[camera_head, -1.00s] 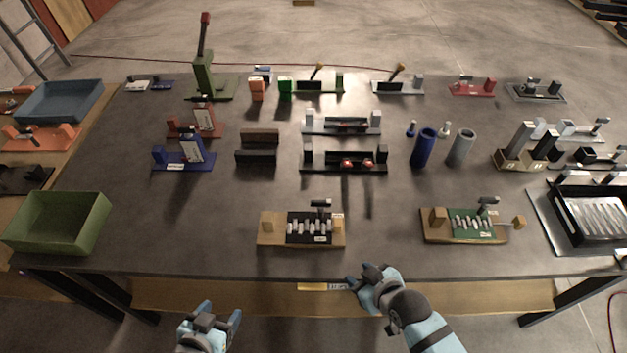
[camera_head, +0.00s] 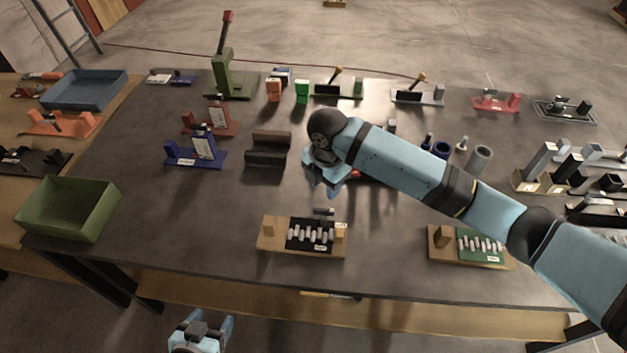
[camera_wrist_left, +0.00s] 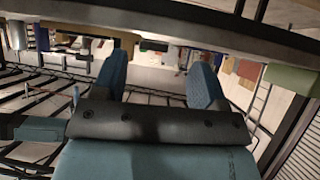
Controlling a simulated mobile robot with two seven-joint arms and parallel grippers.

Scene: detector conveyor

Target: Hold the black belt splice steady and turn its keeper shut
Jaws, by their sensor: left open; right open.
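The black belt splice (camera_head: 311,234) sits on a wooden base near the table's front edge, with pale lacing across its black middle. A small dark handle-like part, probably its keeper (camera_head: 323,212), stands at its back edge. My right gripper (camera_head: 323,192) is open, pointing down in the air above and just behind the splice, apart from it. My left gripper (camera_head: 206,322) is open and empty, low in front of the table and left of the splice. In the left wrist view its open fingers (camera_wrist_left: 160,72) have nothing between them, with the table's edge beyond.
A similar green splice (camera_head: 481,246) sits to the right, partly under my right arm. A green bin (camera_head: 68,208) stands at the front left. Brown blocks (camera_head: 268,148) and a blue fixture (camera_head: 196,155) stand farther back. The table left of the black splice is clear.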

